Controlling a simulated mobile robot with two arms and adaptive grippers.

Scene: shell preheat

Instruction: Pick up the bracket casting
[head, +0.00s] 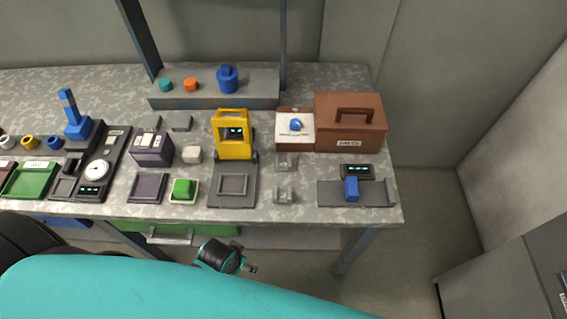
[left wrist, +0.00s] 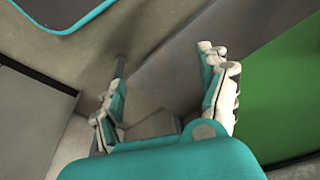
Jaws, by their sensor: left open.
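I cannot tell for sure which thing is the bracket casting. A blue block (head: 351,189) rests on a grey plate with a raised end (head: 380,190) at the right of the bench. My left gripper (head: 249,268) is below and in front of the bench's front edge, near the green drawer. In the left wrist view, its fingers (left wrist: 164,65) are apart with nothing between them. My right gripper is not in view.
A green drawer (head: 190,230) hangs under the front edge. Floor right of the bench is clear.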

